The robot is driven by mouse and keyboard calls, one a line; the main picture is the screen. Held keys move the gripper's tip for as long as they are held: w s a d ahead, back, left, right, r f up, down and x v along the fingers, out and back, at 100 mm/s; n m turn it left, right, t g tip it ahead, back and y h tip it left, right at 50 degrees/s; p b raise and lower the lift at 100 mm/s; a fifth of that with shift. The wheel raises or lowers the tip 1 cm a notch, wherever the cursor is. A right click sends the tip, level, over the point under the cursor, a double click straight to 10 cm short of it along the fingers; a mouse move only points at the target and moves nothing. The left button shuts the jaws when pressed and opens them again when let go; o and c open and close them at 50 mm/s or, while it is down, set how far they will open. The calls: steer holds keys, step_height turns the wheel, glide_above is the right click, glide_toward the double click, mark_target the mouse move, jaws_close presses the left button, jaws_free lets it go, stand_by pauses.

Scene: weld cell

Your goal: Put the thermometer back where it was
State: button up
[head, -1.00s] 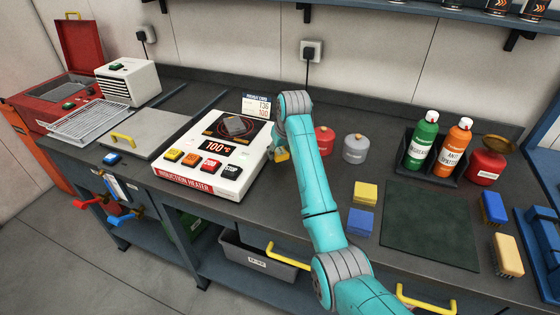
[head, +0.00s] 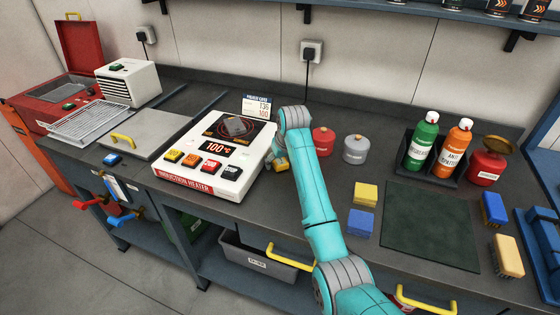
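A small yellow item (head: 281,164), which may be the thermometer, shows just left of my arm, by the right side of the induction heater (head: 227,185). It is mostly hidden, and I cannot make out its shape. My gripper (head: 272,157) is at the same place, low over the bench and largely hidden behind my own wrist. A bit of dark finger shows beside the yellow item. The two seem to touch, but I cannot see whether the fingers are closed on it.
Red (head: 323,140) and grey (head: 356,149) canisters stand right of my wrist.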

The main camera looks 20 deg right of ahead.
steer(key=shift+r, duration=0.1)
steer(key=v, duration=1.2)
